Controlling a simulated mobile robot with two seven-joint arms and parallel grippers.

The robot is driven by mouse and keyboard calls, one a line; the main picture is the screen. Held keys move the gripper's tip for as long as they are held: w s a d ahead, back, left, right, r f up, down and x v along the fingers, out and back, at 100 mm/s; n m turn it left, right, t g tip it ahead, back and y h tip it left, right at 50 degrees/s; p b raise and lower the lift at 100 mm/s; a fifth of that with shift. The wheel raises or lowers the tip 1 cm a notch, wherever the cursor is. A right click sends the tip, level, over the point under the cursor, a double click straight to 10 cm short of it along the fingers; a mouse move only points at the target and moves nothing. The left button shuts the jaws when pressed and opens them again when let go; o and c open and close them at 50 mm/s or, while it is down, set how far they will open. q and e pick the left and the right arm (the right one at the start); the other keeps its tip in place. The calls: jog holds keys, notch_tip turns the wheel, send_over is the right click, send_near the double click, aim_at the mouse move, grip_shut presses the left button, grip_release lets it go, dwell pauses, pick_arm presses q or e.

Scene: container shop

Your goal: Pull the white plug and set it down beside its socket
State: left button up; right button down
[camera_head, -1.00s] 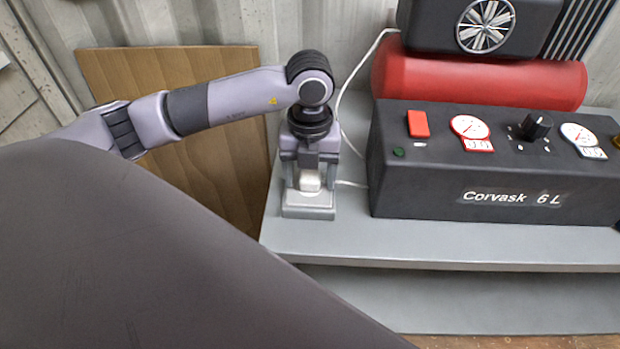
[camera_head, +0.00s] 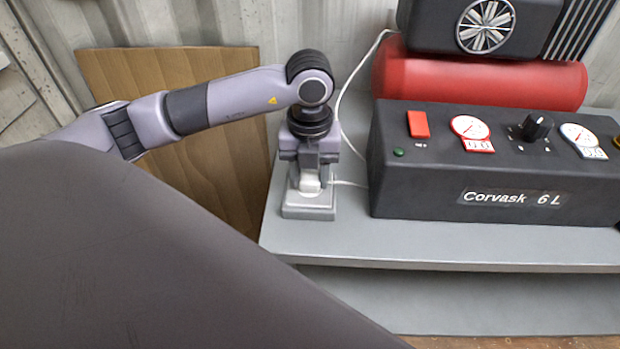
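The white plug (camera_head: 310,184) stands upright at the square light-grey socket (camera_head: 308,211) on the left end of the grey shelf (camera_head: 420,243). My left gripper (camera_head: 309,175) points straight down from above. Its fingers are drawn in close on the plug's sides and appear shut on it, hiding its upper part. The plug's lower end still meets the socket; I see no gap. My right gripper is not in view.
A black box labelled "Corvask 6 L" (camera_head: 500,196) with gauges stands right of the socket. A red tank (camera_head: 480,80) lies behind it. A white cable (camera_head: 350,78) runs behind my gripper. Bare shelf lies in front of the socket and box.

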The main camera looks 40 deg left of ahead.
aim_at(310, 176)
pick_arm(q)
grip_shut()
jog(key=shift+r, duration=0.1)
jog(key=shift+r+p, duration=2.1)
jog(key=shift+r, duration=0.8)
